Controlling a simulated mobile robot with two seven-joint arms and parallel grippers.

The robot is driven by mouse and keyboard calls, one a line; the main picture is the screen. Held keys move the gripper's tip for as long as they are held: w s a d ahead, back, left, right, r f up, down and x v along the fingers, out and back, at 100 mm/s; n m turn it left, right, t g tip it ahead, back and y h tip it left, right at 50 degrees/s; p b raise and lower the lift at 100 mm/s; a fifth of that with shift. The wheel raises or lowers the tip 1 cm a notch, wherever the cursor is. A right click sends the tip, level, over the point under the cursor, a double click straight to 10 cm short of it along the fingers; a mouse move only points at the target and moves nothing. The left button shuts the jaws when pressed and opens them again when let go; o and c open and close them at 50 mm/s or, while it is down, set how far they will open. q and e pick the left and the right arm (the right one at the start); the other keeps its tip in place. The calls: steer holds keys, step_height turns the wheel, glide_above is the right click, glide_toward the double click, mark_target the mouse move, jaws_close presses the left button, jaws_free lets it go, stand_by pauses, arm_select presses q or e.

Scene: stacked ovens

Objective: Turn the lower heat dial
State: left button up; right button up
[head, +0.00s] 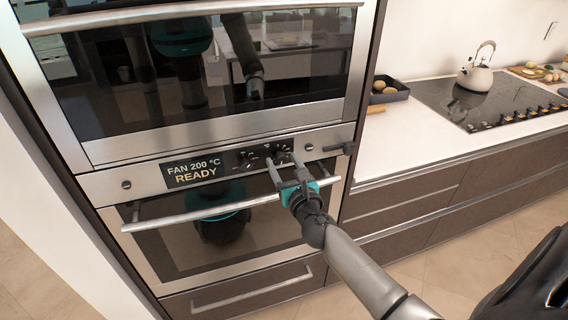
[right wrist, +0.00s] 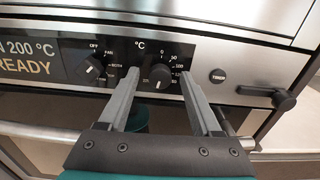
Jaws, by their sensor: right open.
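The lower heat dial (right wrist: 160,76) is a round black knob with a °C scale on the lower oven's control panel. It also shows small in the head view (head: 282,148), partly behind my fingertips. My right gripper (head: 282,158) is open in front of it. In the right wrist view, the gripper (right wrist: 159,84) has one finger on each side of the dial, with nothing held. I cannot tell whether a finger touches the dial. The display (head: 196,172) reads "FAN 200 °C READY". My left gripper is not in view.
A mode dial (right wrist: 92,68) is left of the heat dial. A timer button (right wrist: 218,75) and black latch-like lever (right wrist: 268,95) are right. The lower oven's handle bar (head: 190,219) runs below the panel. The upper oven (head: 215,70) is above; the counter (head: 395,130) is right.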

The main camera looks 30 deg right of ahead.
steer(key=shift+c, duration=0.3)
jaws_close()
